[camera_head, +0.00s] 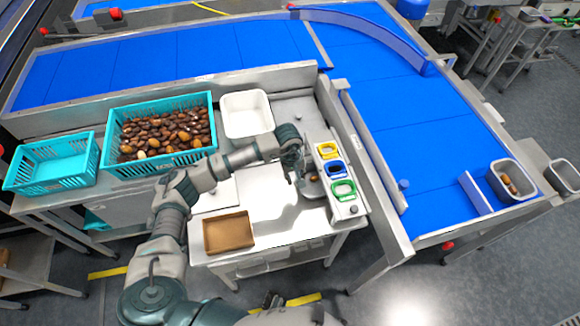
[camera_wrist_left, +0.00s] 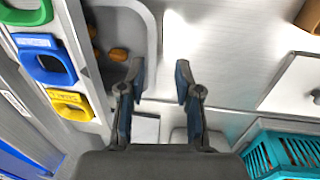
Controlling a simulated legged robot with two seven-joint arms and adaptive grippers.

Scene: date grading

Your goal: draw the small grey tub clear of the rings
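The small grey tub (camera_wrist_left: 146,18) lies at the upper left of the left wrist view, with a few orange-brown dates inside. In the head view it is mostly hidden by my left gripper (camera_head: 297,177), beside the rings. The yellow ring (camera_head: 328,150), blue ring (camera_head: 336,169) and green ring (camera_head: 343,189) stand in a row on a grey strip. In the left wrist view my left gripper (camera_wrist_left: 160,68) is open and empty, one finger over the tub, the other right of its wall. I cannot tell its height above the rim. My right gripper is not in view.
A brown tray (camera_head: 229,249) and a white bin (camera_head: 247,92) are on the steel bench. A teal crate of dates (camera_head: 116,166) and an empty teal crate (camera_head: 50,188) stand left. The blue conveyor (camera_head: 420,130) runs on the right.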

